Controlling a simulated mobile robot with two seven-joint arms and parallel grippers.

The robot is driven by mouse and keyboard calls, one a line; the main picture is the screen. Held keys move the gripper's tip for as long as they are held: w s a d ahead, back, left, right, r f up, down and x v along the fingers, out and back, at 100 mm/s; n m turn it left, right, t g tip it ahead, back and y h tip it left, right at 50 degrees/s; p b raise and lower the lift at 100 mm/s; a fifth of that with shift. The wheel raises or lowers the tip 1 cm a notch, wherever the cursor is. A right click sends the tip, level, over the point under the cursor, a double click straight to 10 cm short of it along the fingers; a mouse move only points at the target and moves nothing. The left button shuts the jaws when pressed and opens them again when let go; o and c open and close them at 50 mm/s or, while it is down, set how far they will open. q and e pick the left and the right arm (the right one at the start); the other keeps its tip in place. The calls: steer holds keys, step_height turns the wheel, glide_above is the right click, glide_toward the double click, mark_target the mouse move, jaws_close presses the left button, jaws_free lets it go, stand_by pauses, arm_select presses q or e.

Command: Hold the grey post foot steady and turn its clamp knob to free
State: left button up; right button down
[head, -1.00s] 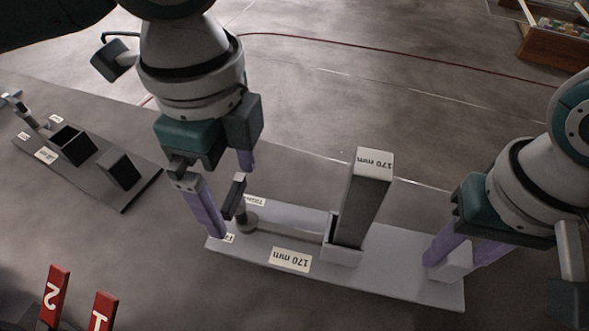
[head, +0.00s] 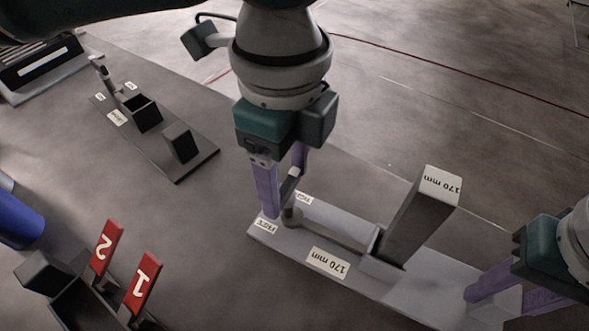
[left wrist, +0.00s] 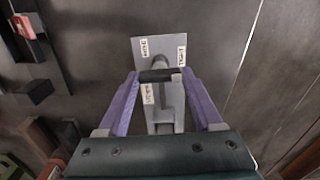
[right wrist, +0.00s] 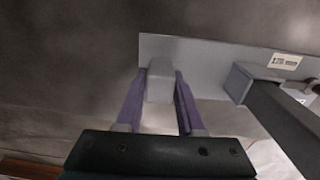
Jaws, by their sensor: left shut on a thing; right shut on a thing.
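The grey post foot (head: 400,287) is a long light grey plate on the table, with a tilted-looking dark grey post (head: 420,222) in its socket. The clamp knob (head: 290,184) has a dark bar handle near the plate's left end; the bar also shows in the left wrist view (left wrist: 160,75). My left gripper (head: 284,190) comes from above and is shut on the bar, one finger at each end. My right gripper (head: 508,298) is shut on a light grey block at the plate's right end; the block (right wrist: 160,80) is clear between the fingers in the right wrist view.
A dark plate (head: 172,158) with an open box socket and a block lies at the back left. Red tabs marked 2 (head: 106,248) and 1 (head: 142,283) stand at the front left. A blue cylinder (head: 18,220) is at the left edge. Table between them is bare.

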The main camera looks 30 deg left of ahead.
mark_target(286, 184)
arm_select(q)
steer(key=n, duration=0.4)
steer(key=shift+n, duration=2.2)
steer(key=o, duration=1.4)
step_height(286, 184, up, 12)
steer(key=shift+r, duration=0.1)
